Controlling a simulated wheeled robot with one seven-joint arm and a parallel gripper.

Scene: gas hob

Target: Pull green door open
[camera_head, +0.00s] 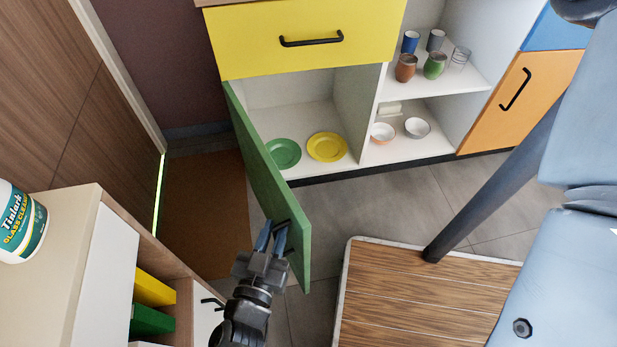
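The green door (268,178) is the leaf of a low cabinet under the yellow drawer. It stands swung well out from the cabinet, its hinged side at the left and its free end toward me. My gripper (271,237) is at the upper part of the door's free end, its two bluish fingers pointing away from me. A dark piece, perhaps the door's handle, shows beside the fingertips. I cannot tell whether the fingers are closed on it. The open compartment shows a green plate (283,153) and a yellow plate (327,147).
A yellow drawer (245,45) is shut above the compartment. An orange door (535,95) is shut at the right. A wooden-topped platform (420,300) stands front right. A cream unit (60,240) with a cleaner tub (20,225) is at left. Grey floor lies clear before the cabinet.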

